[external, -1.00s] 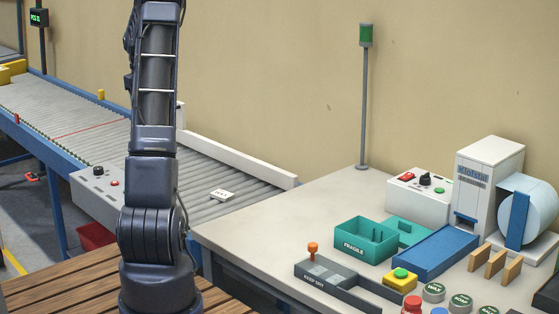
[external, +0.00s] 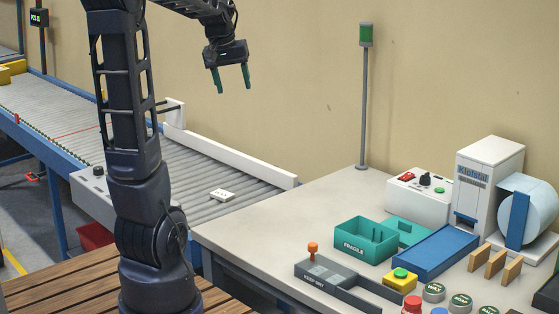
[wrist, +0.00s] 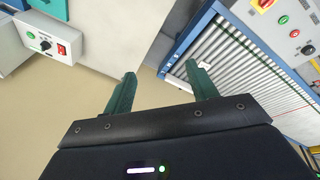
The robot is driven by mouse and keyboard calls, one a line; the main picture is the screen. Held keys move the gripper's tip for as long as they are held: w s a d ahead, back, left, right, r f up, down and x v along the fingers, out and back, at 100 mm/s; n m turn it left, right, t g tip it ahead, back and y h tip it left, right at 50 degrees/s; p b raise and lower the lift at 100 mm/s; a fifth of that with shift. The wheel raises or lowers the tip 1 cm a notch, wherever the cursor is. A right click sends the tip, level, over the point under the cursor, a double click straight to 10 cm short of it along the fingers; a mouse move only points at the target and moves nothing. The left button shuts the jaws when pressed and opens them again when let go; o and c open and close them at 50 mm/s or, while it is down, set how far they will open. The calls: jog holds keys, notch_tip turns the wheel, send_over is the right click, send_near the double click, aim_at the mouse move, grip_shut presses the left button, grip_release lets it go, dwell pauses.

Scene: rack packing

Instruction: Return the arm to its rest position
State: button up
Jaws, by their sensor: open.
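My gripper (external: 233,79) hangs high in front of the tan wall, above the far side of the roller conveyor in the external view. Its two green fingers point down and stand apart, with nothing between them. In the wrist view my gripper (wrist: 163,88) also shows its green fingers spread and empty. My dark arm rises from its base at the left of the external view and bends over to the right at the top. The top of the arm is cut off by the frame edge.
The roller conveyor (external: 60,105) has a small white item (external: 221,195) on it. The worktable (external: 285,215) holds a teal FRAGILE bin (external: 364,246), a dark KEEP DRY tray (external: 318,284), a control box (external: 418,195) and a label printer (external: 488,165). A signal pole (external: 364,110) stands behind.

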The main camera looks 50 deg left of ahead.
jog(key=s+d+f+m, duration=0.1)
jog(key=s+d+m, duration=0.3)
jog(key=s+d, duration=0.4)
jog(key=s+d+f+m+t, duration=0.1)
jog(key=s+d+m, duration=0.3)
jog(key=s+d, duration=0.5)
jog(key=d+f, duration=0.1)
jog(key=d, duration=0.4)
jog(key=shift+s+t, duration=0.2)
jog(key=shift+t, duration=0.1)
